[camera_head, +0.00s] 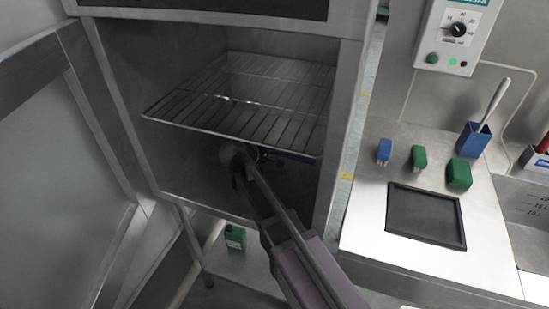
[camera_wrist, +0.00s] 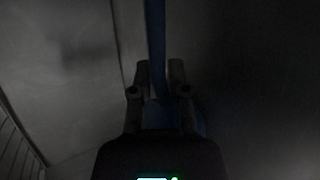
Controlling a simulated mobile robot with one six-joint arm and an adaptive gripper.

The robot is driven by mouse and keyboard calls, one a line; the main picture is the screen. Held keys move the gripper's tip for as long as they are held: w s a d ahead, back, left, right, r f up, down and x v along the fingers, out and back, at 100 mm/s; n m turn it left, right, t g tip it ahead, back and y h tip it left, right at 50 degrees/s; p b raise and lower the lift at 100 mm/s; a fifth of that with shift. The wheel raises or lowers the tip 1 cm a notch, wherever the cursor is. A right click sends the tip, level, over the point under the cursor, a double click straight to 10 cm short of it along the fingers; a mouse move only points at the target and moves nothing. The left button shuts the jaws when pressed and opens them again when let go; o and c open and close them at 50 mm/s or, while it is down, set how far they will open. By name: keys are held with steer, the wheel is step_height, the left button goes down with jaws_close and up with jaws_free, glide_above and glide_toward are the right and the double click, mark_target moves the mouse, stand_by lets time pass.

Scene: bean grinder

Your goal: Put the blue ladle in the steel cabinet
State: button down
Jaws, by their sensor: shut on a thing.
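The steel cabinet (camera_head: 333,150) stands open, with a wire rack (camera_head: 250,98) across its inside. My gripper (camera_head: 238,165) is inside the cabinet, below the level of the rack. In the wrist view my gripper (camera_wrist: 160,92) is shut on the blue ladle (camera_wrist: 155,45), whose blue handle runs up between the fingers. In the head view a bit of the blue ladle (camera_head: 290,156) shows just under the rack's front edge. Most of the ladle is hidden by the rack, the arm and the dark. I cannot tell whether it touches the cabinet floor.
The open cabinet door (camera_head: 70,160) is at the left. A green bottle (camera_head: 235,238) stands below the cabinet. On the right, a steel counter (camera_head: 370,225) carries a black tray (camera_head: 425,214), small blue and green items, and a blue holder (camera_head: 473,140) with a white-handled tool.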

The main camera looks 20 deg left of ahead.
steer(key=shift+f, duration=0.25)
steer(key=c, duration=0.6)
jaws_free()
steer(key=shift+r, duration=0.2)
steer(key=shift+s+a+r, duration=0.1)
steer(key=shift+s+r, duration=0.05)
steer(key=shift+r, duration=0.05)
steer(key=p+v, duration=0.5)
steer(key=v, duration=0.5)
steer(key=shift+s+a+p, duration=0.1)
steer(key=shift+p, duration=0.3)
steer(key=shift+s+a+r, duration=0.25)
steer(key=shift+s+r, duration=0.05)
steer(key=shift+s, duration=0.2)
